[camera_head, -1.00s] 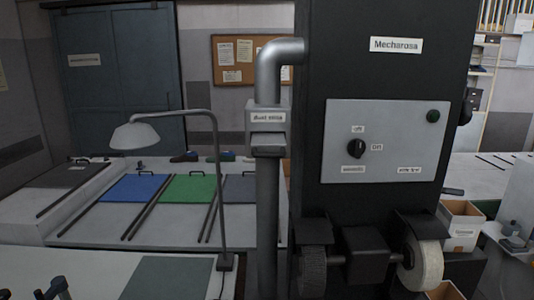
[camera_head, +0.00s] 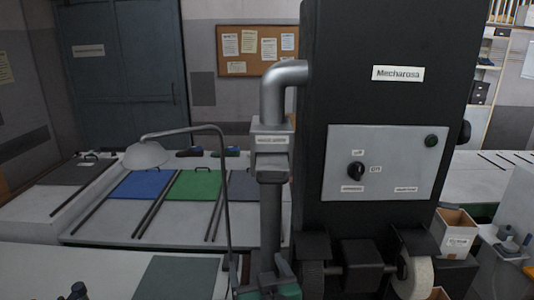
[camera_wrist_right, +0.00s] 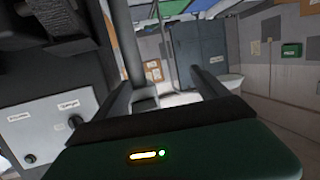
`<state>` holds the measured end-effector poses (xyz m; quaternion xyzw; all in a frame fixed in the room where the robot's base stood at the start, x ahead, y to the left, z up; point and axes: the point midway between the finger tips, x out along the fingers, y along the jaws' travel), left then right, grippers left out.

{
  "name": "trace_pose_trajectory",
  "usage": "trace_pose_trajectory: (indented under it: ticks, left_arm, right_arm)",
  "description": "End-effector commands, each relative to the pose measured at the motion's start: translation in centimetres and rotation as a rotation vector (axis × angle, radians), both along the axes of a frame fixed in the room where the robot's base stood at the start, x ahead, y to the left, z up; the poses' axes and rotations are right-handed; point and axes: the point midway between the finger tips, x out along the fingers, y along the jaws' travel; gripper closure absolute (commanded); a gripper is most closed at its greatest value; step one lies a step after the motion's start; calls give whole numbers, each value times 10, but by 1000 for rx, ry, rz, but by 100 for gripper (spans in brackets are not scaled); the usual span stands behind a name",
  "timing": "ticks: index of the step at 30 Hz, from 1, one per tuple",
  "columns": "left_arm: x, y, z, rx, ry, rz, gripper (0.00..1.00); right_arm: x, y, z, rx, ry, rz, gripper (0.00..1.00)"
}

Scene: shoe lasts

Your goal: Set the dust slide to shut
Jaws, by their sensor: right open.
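The dust slide (camera_head: 271,143) is a grey labelled box on the vertical pipe beside the black machine, with a protruding block on its lower front. Its label is too blurred to read, and I cannot tell its setting. My right gripper (camera_head: 276,276) is low in the head view, in front of the pipe and well below the slide. In the right wrist view its two dark fingers (camera_wrist_right: 165,88) stand apart, open, with nothing clearly held between them. My left gripper is not in view.
The black machine (camera_head: 395,35) with its switch panel (camera_head: 385,150) and grinding wheels (camera_head: 414,275) stands just right of the pipe. A desk lamp (camera_head: 148,154) with a thin arched stem stands left of the pipe. Benches with coloured mats lie behind.

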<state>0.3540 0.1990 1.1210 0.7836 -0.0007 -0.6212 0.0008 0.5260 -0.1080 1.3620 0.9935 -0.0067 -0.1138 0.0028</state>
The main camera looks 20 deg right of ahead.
Motion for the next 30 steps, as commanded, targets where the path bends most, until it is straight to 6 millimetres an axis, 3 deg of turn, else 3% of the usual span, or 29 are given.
trace_pose_trajectory:
  ticks: [1,3,6,11,24,30]
  left_arm:
    - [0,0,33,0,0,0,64]
    - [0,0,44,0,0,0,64]
    - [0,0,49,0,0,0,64]
    - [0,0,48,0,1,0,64]
    - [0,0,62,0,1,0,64]
    - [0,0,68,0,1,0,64]
  right_arm:
    - [-2,0,62,1,-88,-52,17]
    - [-7,-14,101,-10,-172,-151,17]
    - [-14,-28,123,-23,-217,-242,17]
    - [-4,-37,124,-31,-226,-271,17]
    - [100,-67,124,-37,-226,-269,17]
    - [135,-77,125,-34,-227,-267,17]
